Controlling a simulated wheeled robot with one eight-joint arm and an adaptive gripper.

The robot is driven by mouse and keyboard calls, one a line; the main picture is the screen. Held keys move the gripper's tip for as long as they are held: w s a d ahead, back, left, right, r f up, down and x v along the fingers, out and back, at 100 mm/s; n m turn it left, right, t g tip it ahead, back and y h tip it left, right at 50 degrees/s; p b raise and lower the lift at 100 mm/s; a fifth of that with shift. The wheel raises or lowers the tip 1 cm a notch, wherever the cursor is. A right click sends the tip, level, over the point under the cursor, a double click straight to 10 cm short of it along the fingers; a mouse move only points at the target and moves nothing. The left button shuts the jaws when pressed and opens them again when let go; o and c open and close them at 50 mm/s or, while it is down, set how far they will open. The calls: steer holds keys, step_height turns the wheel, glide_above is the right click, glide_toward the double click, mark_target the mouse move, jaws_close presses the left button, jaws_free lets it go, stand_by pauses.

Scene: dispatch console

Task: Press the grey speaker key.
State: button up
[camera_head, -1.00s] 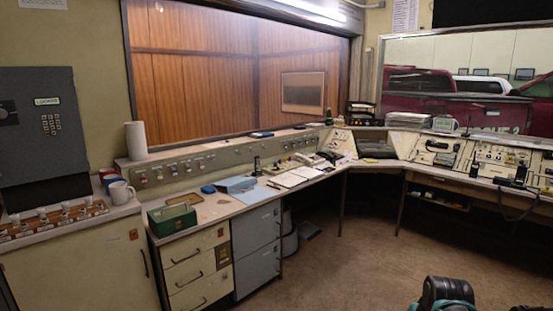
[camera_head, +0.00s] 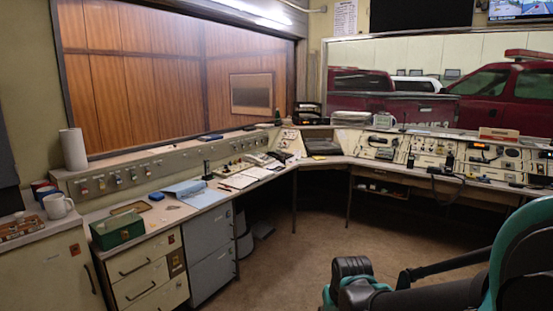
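The dispatch console (camera_head: 345,155) runs along the back and right walls. Its left run carries a row of small switches and keys (camera_head: 118,177). Its right run has upright panels (camera_head: 390,148) with dials, keys and handsets. The grey speaker key is too small at this distance for me to tell it from the other keys. My arm's black and teal links fill the lower right corner, well apart from the console. No gripper fingers can be made out.
A green box (camera_head: 117,230), a white mug (camera_head: 58,205), blue folder (camera_head: 184,188), papers (camera_head: 240,180) and a telephone (camera_head: 253,159) stand on the left counter. Drawers (camera_head: 140,280) and a grey cabinet (camera_head: 212,255) are below. The brown floor (camera_head: 285,265) ahead is clear.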

jaws_close()
stand_by(1.4)
